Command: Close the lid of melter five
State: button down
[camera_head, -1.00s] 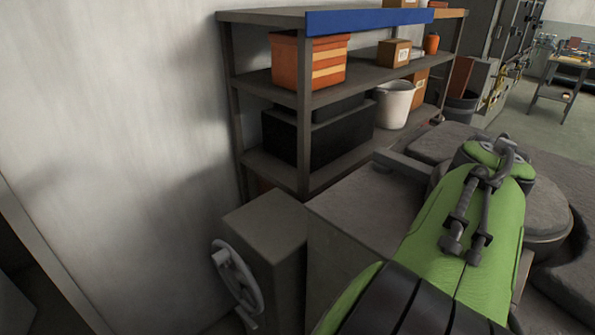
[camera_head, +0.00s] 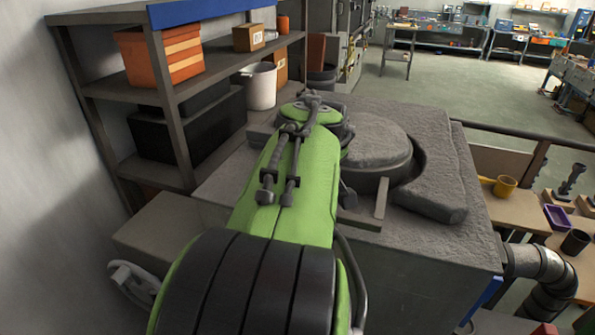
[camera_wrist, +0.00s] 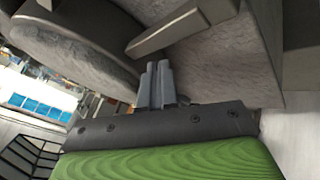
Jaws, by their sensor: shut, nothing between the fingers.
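The melter (camera_head: 400,250) is a large grey block with a rough top. Its lid (camera_head: 375,138) is a thick round grey disc with a short bar handle (camera_head: 381,198) on its near side. A dark gap shows between the disc and the curved rim (camera_head: 440,180) at its right; I cannot tell if the lid is fully seated. No number is readable. In the wrist view my gripper (camera_wrist: 160,85) is shut and empty, close to the lid's edge (camera_wrist: 75,40) and the bar handle (camera_wrist: 185,27); contact is unclear. My green arm hides the gripper in the head view.
A shelf rack (camera_head: 165,95) with an orange crate (camera_head: 158,55) and a white bucket (camera_head: 260,86) stands at the left by the wall. A pipe (camera_head: 540,268) and a bench with a yellow cup (camera_head: 504,186) are at the right. Open floor (camera_head: 440,85) lies behind.

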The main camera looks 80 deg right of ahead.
jog(key=p+v, duration=0.1)
jog(key=v, duration=0.9)
jog(key=shift+s+p, duration=0.3)
jog(key=shift+p, duration=0.1)
jog(key=shift+a+f, duration=0.1)
jog(key=w+a+f+n+t+y, duration=0.15)
jog(key=w+a, duration=0.25)
jog(key=w, duration=0.4)
jog(key=w+a+f+n+t+y, duration=0.1)
jog(key=w+a+f+n+t, duration=0.15)
jog(key=w+a, duration=0.4)
jog(key=w+a+f+n+y, duration=0.1)
jog(key=a+f, duration=0.2)
jog(key=a, duration=0.4)
jog(key=w+a+f+n+y, duration=0.2)
jog(key=a+f, duration=0.1)
jog(key=a, duration=0.4)
jog(key=w+a+f+n+t+y, duration=0.1)
jog(key=a+f, duration=0.3)
jog(key=a, duration=0.4)
jog(key=shift+w+y, duration=0.45)
jog(key=shift+w, duration=0.15)
